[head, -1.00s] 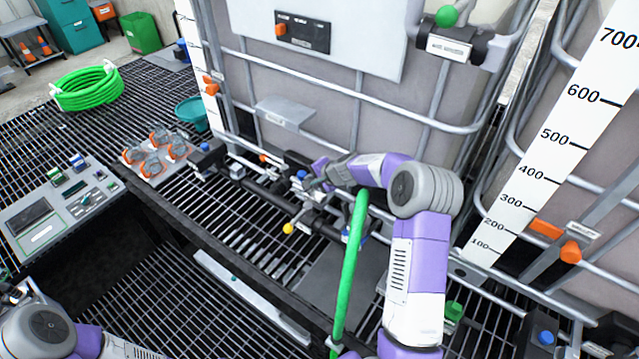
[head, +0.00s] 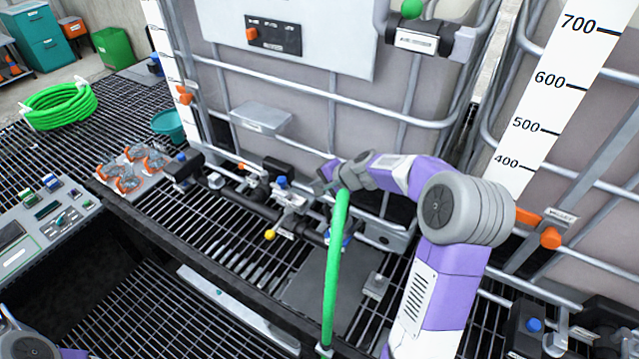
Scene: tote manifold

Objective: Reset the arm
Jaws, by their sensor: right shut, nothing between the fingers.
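My right arm comes up from the lower right, bends at a grey elbow and reaches left across the front of the caged tote. My right gripper (head: 326,181) is at its end, close to the black pipe manifold (head: 262,208) and beside the top of an upright green hose (head: 338,265). The gripper is small in the view and shut on nothing. Whether it touches the pipework cannot be told. Only a bit of my left arm shows in the bottom left corner; its gripper is out of view.
The caged tote (head: 300,110) stands behind the manifold, with another at right bearing a level scale (head: 560,85). A control panel (head: 45,218), a tray of clamps (head: 130,170) and a coiled green hose (head: 58,104) lie at left. Open grating (head: 215,235) lies in front of the manifold.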

